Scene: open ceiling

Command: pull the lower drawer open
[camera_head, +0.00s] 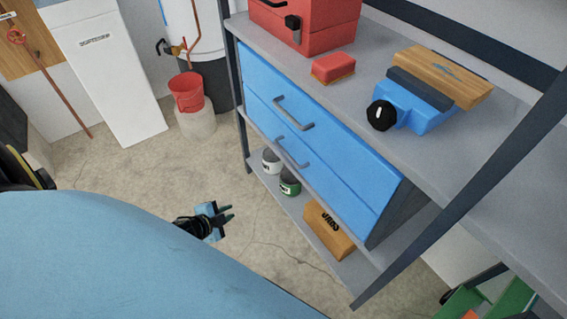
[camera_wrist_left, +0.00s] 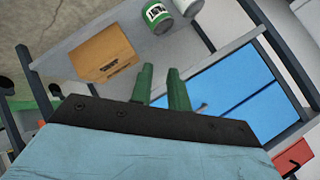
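A blue drawer unit stands in the grey shelf rack in the head view. Its upper drawer (camera_head: 330,126) and lower drawer (camera_head: 325,181) both look shut. The lower drawer's bar handle (camera_head: 292,152) sits below the upper handle (camera_head: 293,113). My left gripper (camera_head: 230,213) is left of and below the drawer fronts in the picture, apart from them, with its two fingers spread and nothing between them. In the left wrist view the green fingers (camera_wrist_left: 161,82) are parted, with the blue drawer unit (camera_wrist_left: 225,85) beyond them. My right gripper is not in view.
The bottom shelf holds two cans (camera_head: 290,182) and an orange-brown box (camera_head: 329,230). On top are a red toolbox (camera_head: 315,28), a red sponge-like block (camera_head: 333,68) and a blue tool with a wooden board (camera_head: 445,75). Bare floor lies before the rack.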

